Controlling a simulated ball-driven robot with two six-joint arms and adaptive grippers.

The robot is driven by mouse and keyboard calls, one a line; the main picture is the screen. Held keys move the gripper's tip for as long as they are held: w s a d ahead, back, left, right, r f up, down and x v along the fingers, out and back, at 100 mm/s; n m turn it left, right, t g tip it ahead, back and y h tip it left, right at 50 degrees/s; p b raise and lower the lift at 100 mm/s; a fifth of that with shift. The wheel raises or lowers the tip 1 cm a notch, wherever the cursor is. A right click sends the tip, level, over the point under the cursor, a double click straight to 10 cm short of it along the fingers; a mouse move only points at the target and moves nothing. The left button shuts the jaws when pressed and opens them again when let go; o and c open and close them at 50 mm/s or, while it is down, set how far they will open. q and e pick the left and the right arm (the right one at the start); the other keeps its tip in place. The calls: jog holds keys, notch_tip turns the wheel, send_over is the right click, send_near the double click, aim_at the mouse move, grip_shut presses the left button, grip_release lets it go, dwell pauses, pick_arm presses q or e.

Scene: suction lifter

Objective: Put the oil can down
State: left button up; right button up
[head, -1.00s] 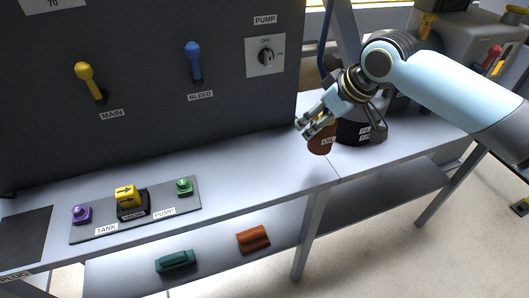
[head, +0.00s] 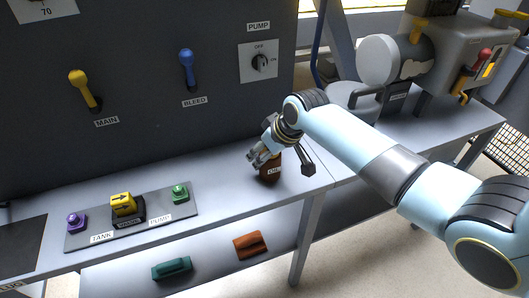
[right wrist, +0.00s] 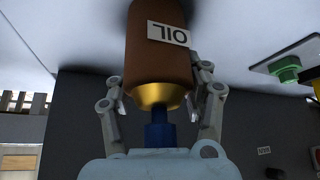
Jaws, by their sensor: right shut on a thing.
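The oil can (head: 270,172) is a brown cylinder with a white OIL label. In the right wrist view the oil can (right wrist: 158,62) shows upside down in the picture, with a brass shoulder and a dark blue neck. My right gripper (head: 265,155) is shut on it, with one finger on each side. The can is over the grey bench top (head: 225,197), near its right end in front of the dark panel. Whether its base touches the bench I cannot tell. My left gripper is not in view.
A dark plate with a purple button (head: 76,221), a yellow valve block (head: 124,204) and a green button (head: 180,193) lies left of the can. A grey machine (head: 395,65) stands on the right bench. Green and orange blocks lie on the lower shelf.

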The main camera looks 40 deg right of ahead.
jog(key=o, duration=1.3)
jog(key=shift+f, duration=0.1)
jog(key=shift+r, duration=0.2)
jog(key=shift+p+v, duration=0.6)
jog(key=shift+v, duration=5.4)
